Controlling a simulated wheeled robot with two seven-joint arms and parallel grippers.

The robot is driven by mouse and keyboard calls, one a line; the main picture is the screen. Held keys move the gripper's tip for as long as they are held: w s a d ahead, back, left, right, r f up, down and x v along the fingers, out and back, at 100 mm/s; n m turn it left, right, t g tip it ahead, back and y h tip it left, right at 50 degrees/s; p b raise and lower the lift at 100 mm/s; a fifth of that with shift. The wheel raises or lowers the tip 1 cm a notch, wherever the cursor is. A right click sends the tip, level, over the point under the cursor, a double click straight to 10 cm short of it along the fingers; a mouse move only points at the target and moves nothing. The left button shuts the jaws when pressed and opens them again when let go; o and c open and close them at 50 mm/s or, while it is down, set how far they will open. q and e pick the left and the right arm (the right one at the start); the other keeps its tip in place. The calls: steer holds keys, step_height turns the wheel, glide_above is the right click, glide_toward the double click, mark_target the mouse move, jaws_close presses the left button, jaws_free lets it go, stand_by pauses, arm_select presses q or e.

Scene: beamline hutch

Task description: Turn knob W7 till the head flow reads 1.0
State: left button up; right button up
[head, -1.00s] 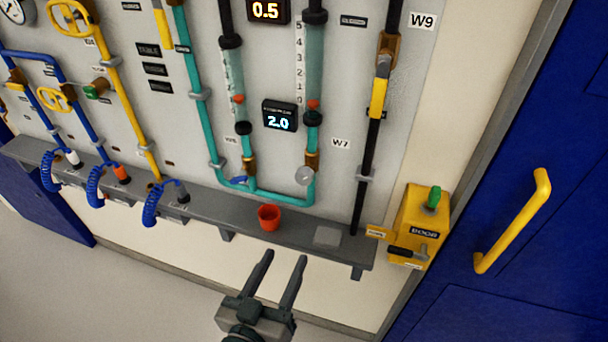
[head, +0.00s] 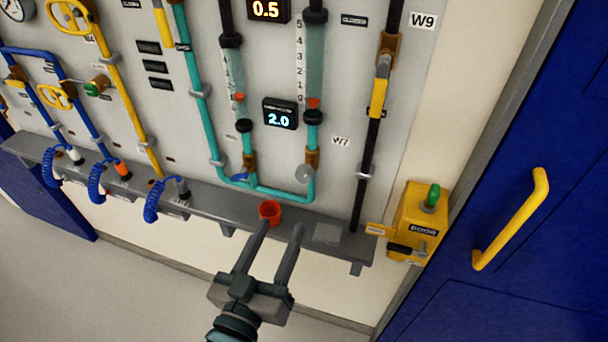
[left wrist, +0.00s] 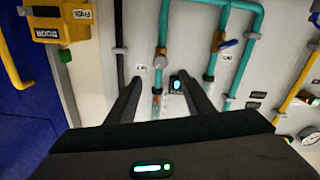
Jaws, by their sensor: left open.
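Knob W7 (head: 304,173) is a round grey knob on the right teal pipe, below and left of the W7 label (head: 341,141). The blue-lit display (head: 280,114) reads 2.0. My left gripper (head: 280,229) is open and empty, its fingers pointing up at the panel from below, short of the knob. In the upside-down left wrist view the knob (left wrist: 160,62) shows beyond and between the fingertips (left wrist: 159,78). My right gripper is not in view.
A red cup (head: 269,213) stands on the grey ledge (head: 215,203) near the left fingertip. An orange display (head: 268,9) reads 0.5. A yellow door box (head: 418,225) and blue door (head: 540,130) are on the right.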

mark_target(303, 180)
arm_select(q)
steer(key=p+x, duration=0.5)
steer(key=x, duration=0.9)
steer(key=shift+w+d+p, duration=0.2)
steer(key=shift+w+p, duration=0.1)
steer(key=shift+w, duration=0.35)
